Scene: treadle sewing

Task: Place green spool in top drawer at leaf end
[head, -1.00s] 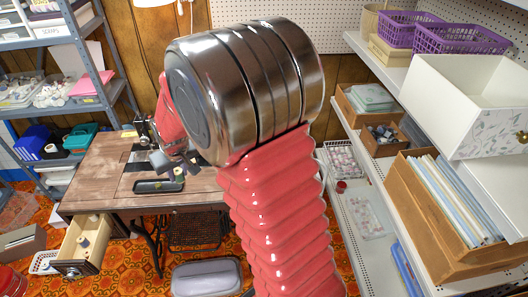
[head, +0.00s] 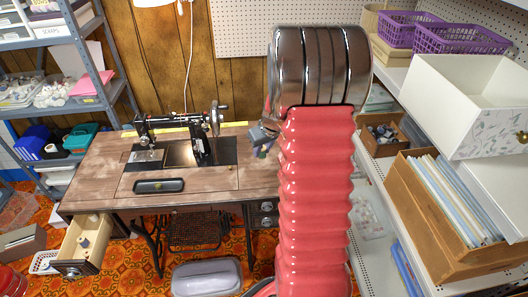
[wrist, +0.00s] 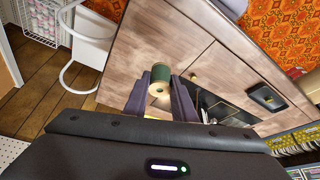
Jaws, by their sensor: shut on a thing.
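My gripper (wrist: 160,92) is shut on the green spool (wrist: 160,73), whose pale end faces the wrist camera. In the head view my gripper (head: 264,136) is above the right end of the wooden sewing table (head: 110,185), and the spool is too small there to make out well. An open drawer (head: 78,248) sticks out at the table's left end with a few spools inside. Shut drawers (head: 266,207) show under the right end, partly hidden by my arm. I cannot tell which end has the leaf.
A black sewing machine (head: 185,135) stands on the table behind a dark tray (head: 158,186). Shelving with boxes and a white drawer (head: 465,95) lines the right. A grey padded stool (head: 206,277) is on the floor in front. A white hoop-like frame (wrist: 85,55) shows in the wrist view.

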